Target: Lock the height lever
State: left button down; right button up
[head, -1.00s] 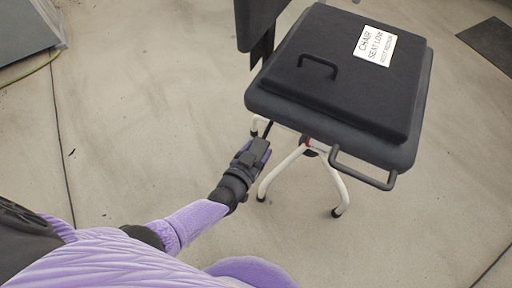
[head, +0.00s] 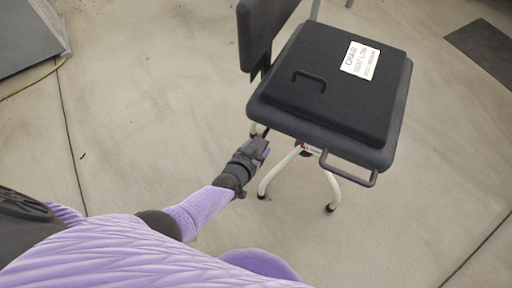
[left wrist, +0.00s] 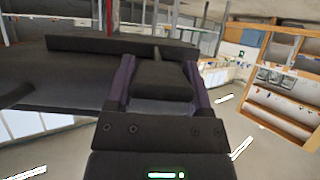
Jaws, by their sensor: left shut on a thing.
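The chair's black square seat (head: 300,120) bears a black pad with a handle and a white label (head: 360,59). My left gripper (head: 262,141) is at the seat's near left edge, low beside the underside. It is shut on a dark thing at that edge, which looks like the height lever. In the left wrist view a dark block (left wrist: 163,80) sits between the two fingers of the gripper (left wrist: 160,88), under the dark seat edge. The lever's full length and its pivot are hidden by the seat and gripper. My right gripper is not in view.
The chair has a black backrest (head: 257,35), white curved legs (head: 277,172) and a dark loop handle (head: 348,170) at the near right. A grey ramp-like thing (head: 25,40) stands at the far left and a dark mat (head: 482,45) lies at the right.

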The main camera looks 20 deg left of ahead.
pick_arm(q)
jog(key=shift+w+r, duration=0.1)
jog(key=shift+r, duration=0.05)
grip_release()
jog(key=shift+s+r+p, duration=0.2)
jog(key=shift+s+p, duration=0.1)
jog(key=shift+p, duration=0.1)
jog(key=p+v, duration=0.5)
jog(key=v, duration=0.4)
jog(key=shift+s+p, duration=0.2)
jog(key=shift+p, duration=0.15)
jog(key=shift+a+f, duration=0.1)
jog(key=shift+f, duration=0.05)
